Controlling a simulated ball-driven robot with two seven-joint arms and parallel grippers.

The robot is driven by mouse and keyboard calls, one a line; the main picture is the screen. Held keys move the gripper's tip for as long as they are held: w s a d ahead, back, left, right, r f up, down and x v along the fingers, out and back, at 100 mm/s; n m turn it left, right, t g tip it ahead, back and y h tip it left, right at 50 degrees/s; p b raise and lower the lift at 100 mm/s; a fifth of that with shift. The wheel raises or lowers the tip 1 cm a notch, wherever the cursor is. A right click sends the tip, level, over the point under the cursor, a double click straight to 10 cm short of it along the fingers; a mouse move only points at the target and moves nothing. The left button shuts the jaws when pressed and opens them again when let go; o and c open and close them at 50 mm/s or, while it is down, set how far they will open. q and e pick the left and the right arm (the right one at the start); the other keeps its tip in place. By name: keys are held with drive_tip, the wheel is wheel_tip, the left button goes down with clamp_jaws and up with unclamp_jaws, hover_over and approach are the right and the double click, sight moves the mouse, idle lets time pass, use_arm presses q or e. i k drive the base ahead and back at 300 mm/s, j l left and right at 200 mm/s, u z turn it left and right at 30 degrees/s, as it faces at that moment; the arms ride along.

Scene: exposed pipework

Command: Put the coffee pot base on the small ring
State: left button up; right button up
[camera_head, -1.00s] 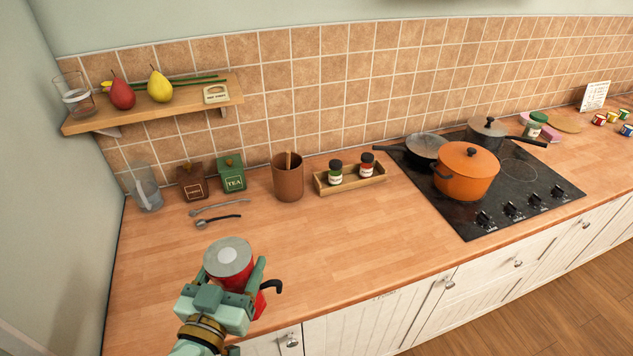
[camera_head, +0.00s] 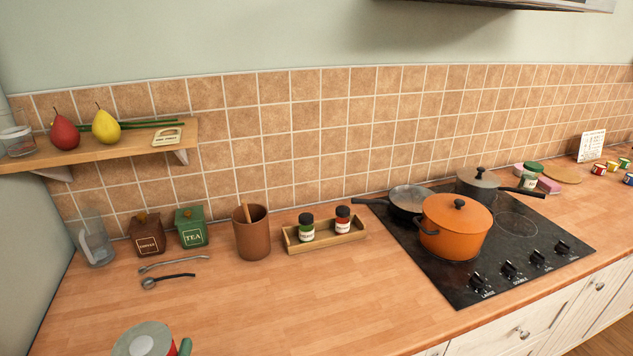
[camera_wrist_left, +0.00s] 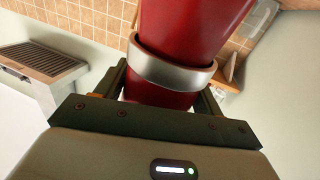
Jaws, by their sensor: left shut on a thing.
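A bare ring (camera_head: 517,224) is marked on the black hob (camera_head: 470,288), right of the orange pot. Whether it is the small one I cannot tell. My right gripper is out of view.
On the hob stand an orange pot (camera_head: 455,232), a frying pan (camera_head: 408,200) and a grey pot (camera_head: 476,187). A spice tray (camera_head: 326,236) and brown pot (camera_head: 251,234) stand along the wall.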

sight(517, 224)
drive_tip(key=i+l+u, duration=0.1)
drive_tip(key=l, duration=0.7)
drive_tip(key=i+l, duration=0.25)
drive_tip(key=l, duration=0.6)
drive_tip(key=i+l+u, duration=0.15)
drive_tip(key=l, duration=0.65)
drive_tip(key=i+l, duration=0.15)
drive_tip(key=l, duration=0.7)
drive_tip(key=i+l+u, duration=0.15)
drive_tip(key=l, duration=1.55)
drive_tip(key=i+u, duration=0.05)
drive_tip(key=i, duration=0.05)
